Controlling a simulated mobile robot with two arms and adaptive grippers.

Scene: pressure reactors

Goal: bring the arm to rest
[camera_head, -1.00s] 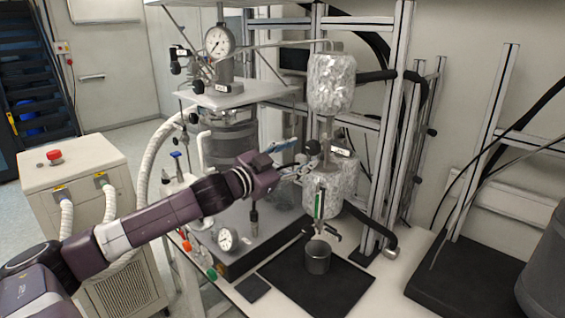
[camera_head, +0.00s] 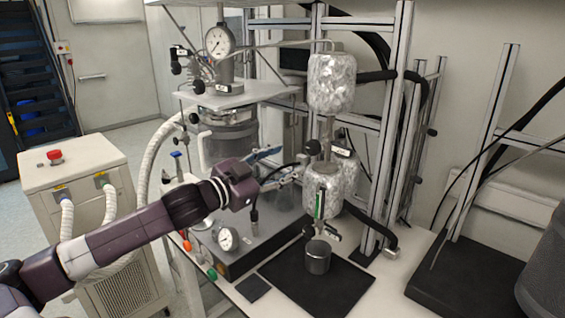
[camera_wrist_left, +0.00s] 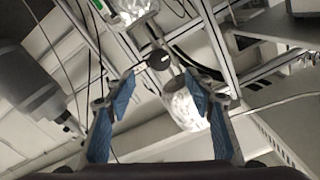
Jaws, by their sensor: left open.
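My left arm reaches in from the left in the head view. Its gripper (camera_head: 282,166) is open and empty, a little left of the foil-wrapped vessels. The left wrist view shows its two blue finger pads (camera_wrist_left: 160,105) spread apart with nothing between them. Behind them are a black round knob (camera_wrist_left: 158,60) and a foil-wrapped vessel (camera_wrist_left: 183,105). In the head view the upper foil vessel (camera_head: 332,84) hangs above the lower one (camera_head: 328,192). My right gripper is not in view.
A metal cup (camera_head: 317,258) stands on a black mat (camera_head: 345,285) below the lower vessel. A reactor with a pressure gauge (camera_head: 218,41) stands behind my arm. A cream cabinet (camera_head: 75,190) is at left. Aluminium frame posts (camera_head: 392,120) stand at right.

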